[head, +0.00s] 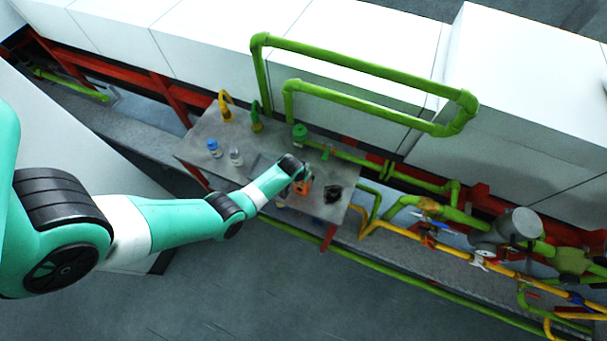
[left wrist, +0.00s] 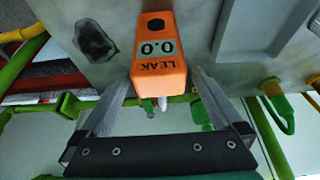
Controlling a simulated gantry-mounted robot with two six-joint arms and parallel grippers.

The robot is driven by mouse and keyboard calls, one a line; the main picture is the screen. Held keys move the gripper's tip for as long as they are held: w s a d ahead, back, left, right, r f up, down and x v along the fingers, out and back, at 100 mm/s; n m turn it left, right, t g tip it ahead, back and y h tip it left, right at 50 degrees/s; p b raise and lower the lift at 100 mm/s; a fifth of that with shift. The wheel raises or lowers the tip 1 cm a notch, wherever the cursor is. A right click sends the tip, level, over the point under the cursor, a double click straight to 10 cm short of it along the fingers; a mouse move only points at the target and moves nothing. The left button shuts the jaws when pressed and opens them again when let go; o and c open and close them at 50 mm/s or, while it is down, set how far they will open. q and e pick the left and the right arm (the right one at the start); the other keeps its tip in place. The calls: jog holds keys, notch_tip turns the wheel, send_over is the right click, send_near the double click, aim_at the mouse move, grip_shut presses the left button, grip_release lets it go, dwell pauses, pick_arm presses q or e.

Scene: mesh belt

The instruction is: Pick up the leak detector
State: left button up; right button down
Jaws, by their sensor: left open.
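The leak detector (left wrist: 160,52) is an orange box with a grey display reading 0.0 and the word LEAK, upside down in the left wrist view. In the head view, a small orange part of it (head: 304,188) shows by my left gripper at the table's front right. My left gripper (left wrist: 163,75) is open, with one finger on each side of the detector's near end. A gap shows beside the fingers in places; I cannot tell whether either touches. My right gripper is not in view.
The grey table (head: 205,175) also holds a dark lump (head: 333,193) right of the detector, a blue-capped bottle (head: 214,148), another small bottle (head: 236,157), and yellow (head: 226,105) and green hooked pipes. Tall green pipes (head: 365,67) rise behind the table. Open floor lies in front.

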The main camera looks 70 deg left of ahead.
pick_arm(q)
grip_shut()
dwell(0.3)
jog(key=shift+r, duration=0.1)
